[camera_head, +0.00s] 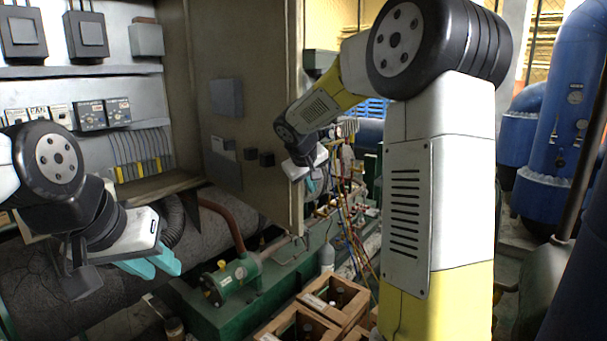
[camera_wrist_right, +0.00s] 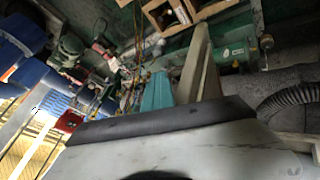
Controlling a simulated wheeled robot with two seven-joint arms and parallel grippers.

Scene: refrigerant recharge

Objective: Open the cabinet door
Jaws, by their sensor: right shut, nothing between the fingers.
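The cabinet door (camera_head: 240,60) stands swung open, its inner face with grey boxes turned towards me. The cabinet interior (camera_head: 130,75) shows on the left, with switches, dials and a row of wires. My right gripper (camera_head: 310,185) is just beyond the door's free edge, close to it, with its teal fingers shut and empty. In the right wrist view, the teal fingers (camera_wrist_right: 160,92) are beside a pale upright strip that looks like the door edge (camera_wrist_right: 203,65); whether they touch is unclear. My left gripper (camera_head: 150,264) is in front of the cabinet's lower part, apart from the door.
A green pump (camera_head: 232,278) on a green base is below the door. Wooden crates with bottles (camera_head: 335,297) stand at the front middle. Hoses and gauges (camera_head: 345,205) are behind my right gripper. Large blue pipes (camera_head: 570,100) are at the right.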

